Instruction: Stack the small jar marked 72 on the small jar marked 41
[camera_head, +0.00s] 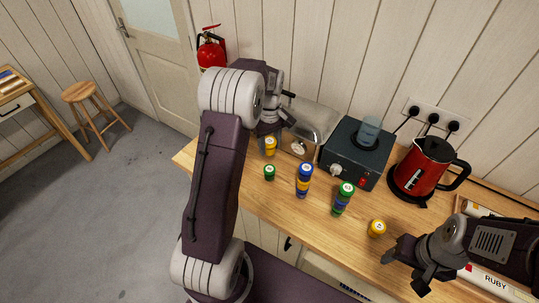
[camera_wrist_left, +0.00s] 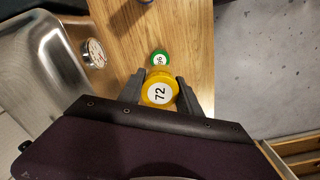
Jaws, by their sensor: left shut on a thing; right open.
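The small yellow jar marked 72 (camera_wrist_left: 158,92) is between the fingers of my left gripper (camera_wrist_left: 162,84) in the left wrist view, its number facing the camera. In the head view, this yellow jar (camera_head: 270,147) is beneath my left gripper (camera_head: 269,133), at the left end of the counter. I cannot tell whether it touches the wood. No number 41 is readable in any view. Another small yellow jar (camera_head: 377,228) stands alone toward the front of the counter, its number unreadable. My right gripper (camera_head: 400,265) is open and empty beside that jar, nearer the front edge.
A green jar marked 96 (camera_wrist_left: 160,58) stands close to jar 72. A blue-topped stack (camera_head: 304,180) and a green-topped stack (camera_head: 343,198) stand along the counter (camera_head: 273,207). A metal box with a dial (camera_head: 298,148), dark appliance (camera_head: 355,153) and red kettle (camera_head: 424,166) are behind.

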